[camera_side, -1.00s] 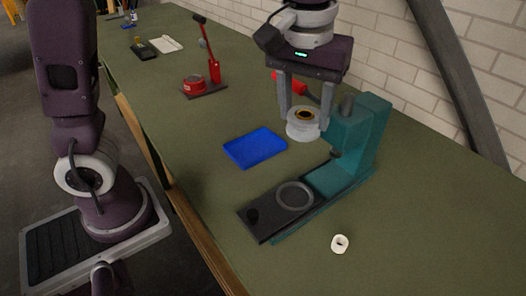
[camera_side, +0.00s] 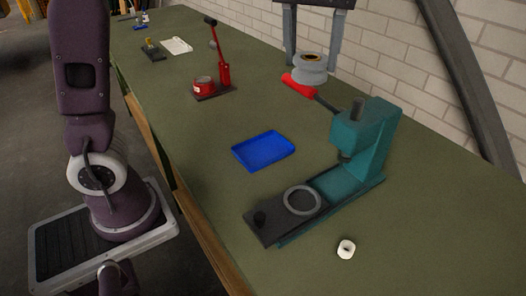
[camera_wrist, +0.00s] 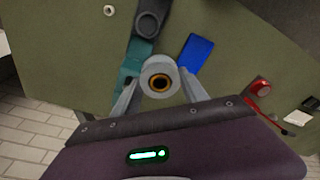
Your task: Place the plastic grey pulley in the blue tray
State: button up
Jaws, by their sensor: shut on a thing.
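The grey pulley (camera_side: 310,69), a pale spool with a brass-coloured centre, is between the fingers of my gripper (camera_side: 312,66) at the top of the side view. My gripper is shut on it and holds it above the far side of the table, behind the green press. In the wrist view the pulley (camera_wrist: 159,77) sits between my two fingertips (camera_wrist: 160,88). The blue tray (camera_side: 263,150) lies flat on the table, empty, nearer the side camera than my gripper. It also shows in the wrist view (camera_wrist: 195,53), up and right of the pulley.
The green press (camera_side: 358,145) with its red-handled lever (camera_side: 299,86) stands between my gripper and the near table. A red tool (camera_side: 213,85) stands farther back. A small white ring (camera_side: 346,249) lies at the front. Table around the tray is clear.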

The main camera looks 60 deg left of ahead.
jog(key=w+a+n, duration=0.2)
jog(key=a+n, duration=0.5)
jog(key=a, duration=1)
send_over(263, 150)
jog(key=shift+g+y, duration=0.3)
jog(key=shift+g, duration=0.1)
jog(key=f, duration=2.9)
jog(key=shift+s+d, duration=0.25)
jog(key=shift+d, duration=0.15)
jog(key=shift+f, duration=0.1)
jog(key=o, duration=1.4)
jog(key=r, duration=1)
jog(key=shift+d+r, duration=0.1)
jog(key=shift+d, duration=0.1)
jog(key=shift+r, duration=0.1)
